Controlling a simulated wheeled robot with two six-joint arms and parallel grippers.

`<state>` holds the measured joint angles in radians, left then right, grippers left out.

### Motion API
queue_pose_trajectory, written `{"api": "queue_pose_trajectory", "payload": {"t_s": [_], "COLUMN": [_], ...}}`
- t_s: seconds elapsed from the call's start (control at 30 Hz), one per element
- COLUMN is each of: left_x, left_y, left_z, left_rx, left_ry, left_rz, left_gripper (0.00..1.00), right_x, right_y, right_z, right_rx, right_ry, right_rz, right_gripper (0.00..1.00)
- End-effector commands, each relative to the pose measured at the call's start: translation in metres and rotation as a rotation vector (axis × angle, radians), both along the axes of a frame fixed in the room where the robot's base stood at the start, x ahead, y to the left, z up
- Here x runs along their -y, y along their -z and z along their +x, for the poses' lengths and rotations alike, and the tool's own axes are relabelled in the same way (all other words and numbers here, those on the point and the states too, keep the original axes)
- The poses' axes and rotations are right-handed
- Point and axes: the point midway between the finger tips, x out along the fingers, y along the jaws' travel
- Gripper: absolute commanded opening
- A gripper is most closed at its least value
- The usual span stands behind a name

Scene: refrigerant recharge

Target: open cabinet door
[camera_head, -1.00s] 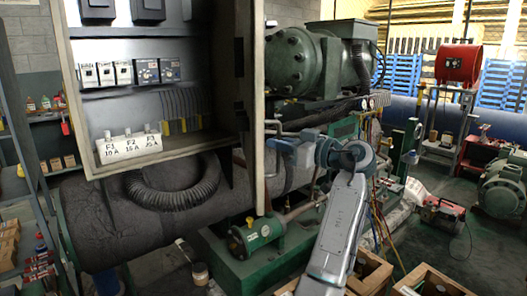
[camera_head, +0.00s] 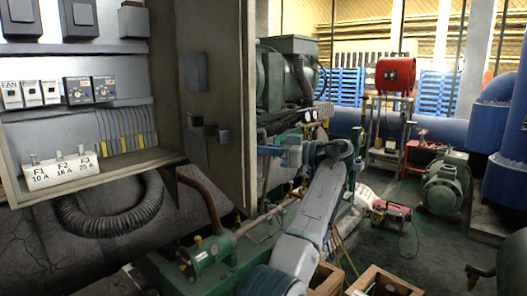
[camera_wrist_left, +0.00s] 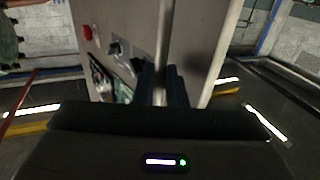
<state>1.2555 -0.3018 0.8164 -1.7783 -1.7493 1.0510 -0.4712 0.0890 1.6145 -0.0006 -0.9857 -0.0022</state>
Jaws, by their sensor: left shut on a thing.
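The electrical cabinet (camera_head: 100,188) stands open at the left of the head view. Its grey door (camera_head: 221,75) is swung out to the right, with its inner face and small dark boxes showing. My left gripper (camera_head: 268,150) is at the outer side of the door, near its free edge. In the left wrist view the dark fingers (camera_wrist_left: 160,85) are shut on a vertical metal bar handle (camera_wrist_left: 163,45) on the door's outer face (camera_wrist_left: 195,50). A red button (camera_wrist_left: 87,32) shows on that face. My right gripper is in neither view.
A green compressor (camera_head: 300,65) and pipework stand behind the door. Wooden crates (camera_head: 385,284) sit on the floor at the bottom. A red machine (camera_head: 391,212) and a green motor (camera_head: 445,185) stand at the right, with open floor between.

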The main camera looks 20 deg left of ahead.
Motion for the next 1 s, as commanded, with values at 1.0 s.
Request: {"api": "queue_pose_trajectory", "payload": {"t_s": [1.0], "left_x": [0.026], "left_y": [0.001], "left_z": [0.000], "left_rx": [0.000], "left_ry": [0.002], "left_rz": [0.001], "left_gripper": [0.25], "right_x": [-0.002], "right_y": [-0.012], "right_z": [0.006], "right_rx": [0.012], "right_ry": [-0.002], "right_rz": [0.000], "right_gripper": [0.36]}}
